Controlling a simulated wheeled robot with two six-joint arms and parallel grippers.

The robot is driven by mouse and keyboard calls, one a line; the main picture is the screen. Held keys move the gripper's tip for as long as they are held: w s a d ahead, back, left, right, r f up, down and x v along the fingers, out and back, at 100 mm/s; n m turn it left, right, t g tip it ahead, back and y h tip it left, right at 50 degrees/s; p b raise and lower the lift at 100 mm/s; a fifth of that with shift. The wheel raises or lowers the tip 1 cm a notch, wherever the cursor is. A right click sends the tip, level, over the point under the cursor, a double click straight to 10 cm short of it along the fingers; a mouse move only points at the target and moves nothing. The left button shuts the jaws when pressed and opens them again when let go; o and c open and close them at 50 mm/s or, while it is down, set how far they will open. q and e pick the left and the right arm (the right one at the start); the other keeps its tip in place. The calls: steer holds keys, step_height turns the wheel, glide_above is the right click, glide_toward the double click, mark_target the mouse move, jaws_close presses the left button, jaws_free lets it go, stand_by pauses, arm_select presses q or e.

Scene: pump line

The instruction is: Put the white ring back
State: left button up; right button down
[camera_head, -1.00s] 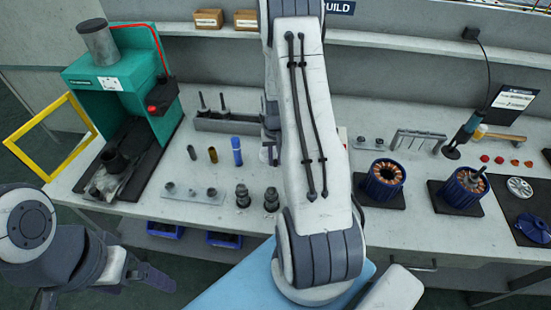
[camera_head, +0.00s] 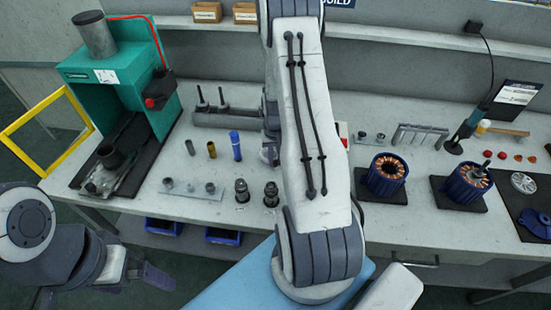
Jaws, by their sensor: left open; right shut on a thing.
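I cannot make out the white ring in this view. My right arm rises through the middle of the picture and hides part of the bench. My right gripper (camera_head: 270,150) is mostly behind that arm; only dark and pale parts show at the arm's left edge, over the back of the bench. It is shut, but what it holds is hidden. My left gripper (camera_head: 152,279) is open and empty at the lower left, low in front of the bench and apart from everything on it.
A green press (camera_head: 100,90) with a yellow frame (camera_head: 45,125) stands at the left. A grey peg rack (camera_head: 228,117), a blue cylinder (camera_head: 235,146) and small plate (camera_head: 180,192) lie left of my arm. Two copper-wound stators (camera_head: 385,178) (camera_head: 465,187) stand right.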

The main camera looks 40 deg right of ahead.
steer(key=shift+f, duration=0.25)
stand_by(0.5)
steer(key=shift+f+b, duration=0.35)
steer(key=shift+b, duration=0.05)
steer(key=c, duration=0.7)
jaws_free()
steer(key=shift+o, duration=0.2)
steer(key=shift+o, duration=0.9)
steer(key=shift+r, duration=0.15)
step_height(320, 180, up, 6)
steer(key=p, duration=0.5)
